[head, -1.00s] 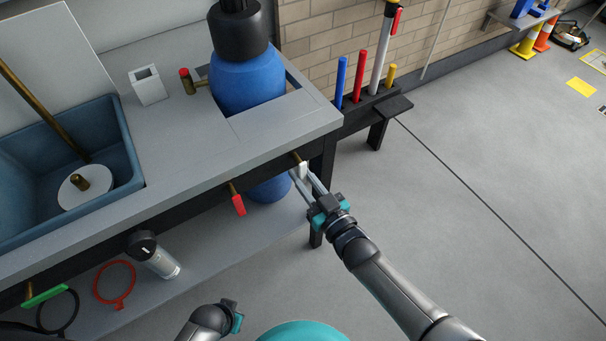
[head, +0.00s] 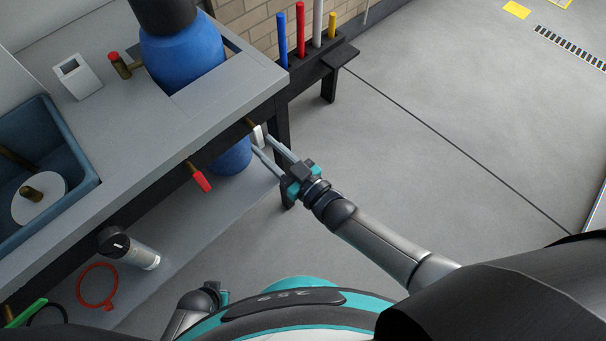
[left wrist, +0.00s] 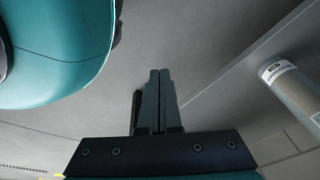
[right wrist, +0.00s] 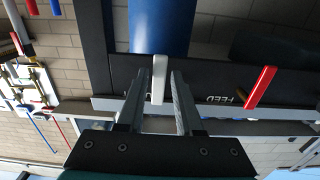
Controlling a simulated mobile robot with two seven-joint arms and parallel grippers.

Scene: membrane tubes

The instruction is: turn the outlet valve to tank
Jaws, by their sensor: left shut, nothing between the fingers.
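A white valve handle (head: 257,135) hangs from a brass stem at the right end of the bench's front edge. It also shows in the right wrist view (right wrist: 159,80), standing between the fingers of my right gripper (right wrist: 157,78). Gaps show on both sides of the handle, so the right gripper is open around it. Its label is mostly hidden behind a finger. A red valve handle (head: 199,178) hangs to the left, beside the letters FEED (right wrist: 228,99). My left gripper (left wrist: 159,72) is shut and empty, low by the bench, away from both handles.
A blue tank (head: 182,60) sits in the bench top (head: 150,125), with another blue vessel (head: 232,156) below. A clear cylinder with a black cap (head: 143,255) and a red ring (head: 98,287) are on the lower shelf. Open floor lies to the right.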

